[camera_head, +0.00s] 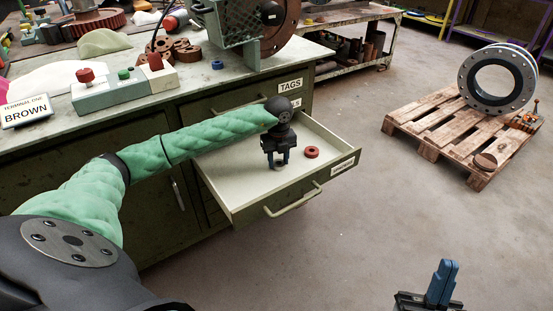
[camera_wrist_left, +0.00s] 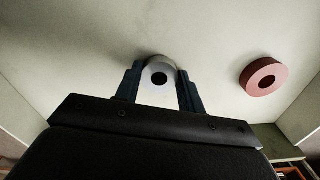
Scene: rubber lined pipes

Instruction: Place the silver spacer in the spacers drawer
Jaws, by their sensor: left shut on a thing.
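The silver spacer (camera_wrist_left: 160,66) is a small ring between the fingers of my left gripper (camera_wrist_left: 160,85), which is shut on it. In the head view the left gripper (camera_head: 277,161) is inside the open drawer (camera_head: 235,195), with the spacer (camera_head: 279,165) low between its fingertips near the drawer floor. Whether the spacer touches the floor I cannot tell. A red-brown ring spacer (camera_head: 312,152) lies in the drawer to the right of the gripper; it also shows in the left wrist view (camera_wrist_left: 263,77). My right gripper (camera_head: 443,284) is at the bottom edge, away from the drawer.
The drawer's front wall (camera_head: 300,192) and handle stick out over clear floor. Drawers labelled TAGS (camera_head: 290,86) are above it. The workbench (camera_head: 210,88) holds a button box (camera_head: 125,87) and brown rings. A pallet (camera_head: 440,128) with a flanged pipe (camera_head: 497,80) stands at right.

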